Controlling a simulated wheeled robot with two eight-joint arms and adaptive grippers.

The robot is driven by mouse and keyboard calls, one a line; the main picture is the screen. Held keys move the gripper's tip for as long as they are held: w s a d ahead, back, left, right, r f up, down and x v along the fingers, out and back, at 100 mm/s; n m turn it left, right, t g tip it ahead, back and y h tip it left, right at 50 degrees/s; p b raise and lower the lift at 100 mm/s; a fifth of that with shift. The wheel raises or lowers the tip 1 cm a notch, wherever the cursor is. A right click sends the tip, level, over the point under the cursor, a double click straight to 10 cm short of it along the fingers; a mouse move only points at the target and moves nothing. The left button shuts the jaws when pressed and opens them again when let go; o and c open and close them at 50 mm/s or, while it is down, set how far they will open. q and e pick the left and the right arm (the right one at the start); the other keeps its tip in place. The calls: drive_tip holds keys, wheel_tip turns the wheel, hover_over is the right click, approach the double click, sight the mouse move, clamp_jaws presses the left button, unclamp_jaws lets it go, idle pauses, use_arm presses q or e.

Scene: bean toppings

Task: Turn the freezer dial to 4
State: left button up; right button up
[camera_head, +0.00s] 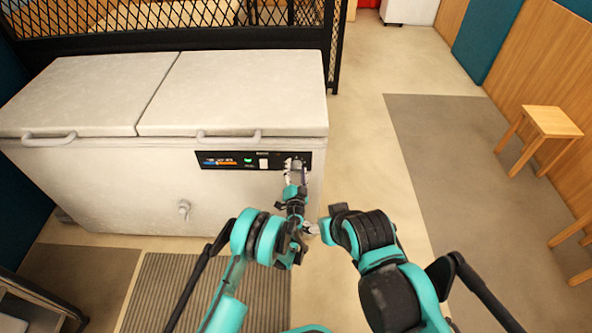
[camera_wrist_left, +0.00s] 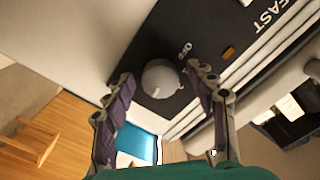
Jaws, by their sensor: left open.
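The white chest freezer (camera_head: 115,190) stands at the left in the head view, with a black control panel (camera_head: 228,159) at the right of its front. In the left wrist view, the round pale dial (camera_wrist_left: 161,78) sits on the dark panel (camera_wrist_left: 200,28). My left gripper (camera_head: 295,166) is at the panel's right end and mostly hides the dial in the head view. In the wrist view its open fingers (camera_wrist_left: 160,82) are on either side of the dial; contact is unclear. The dial's setting is not readable. My right arm (camera_head: 368,238) is bent at right of centre; its fingers are not clear.
The freezer has two lids with handles (camera_head: 228,138) and a drain tap (camera_head: 184,210) low in front. A black mesh fence (camera_head: 180,18) stands behind it. A striped mat (camera_head: 150,290) lies in front. A wooden stool (camera_head: 550,122) stands at right; floor between is clear.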

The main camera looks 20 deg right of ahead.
sight(296, 144)
use_arm(q)
wheel_tip(296, 144, up, 10)
idle(0.5)
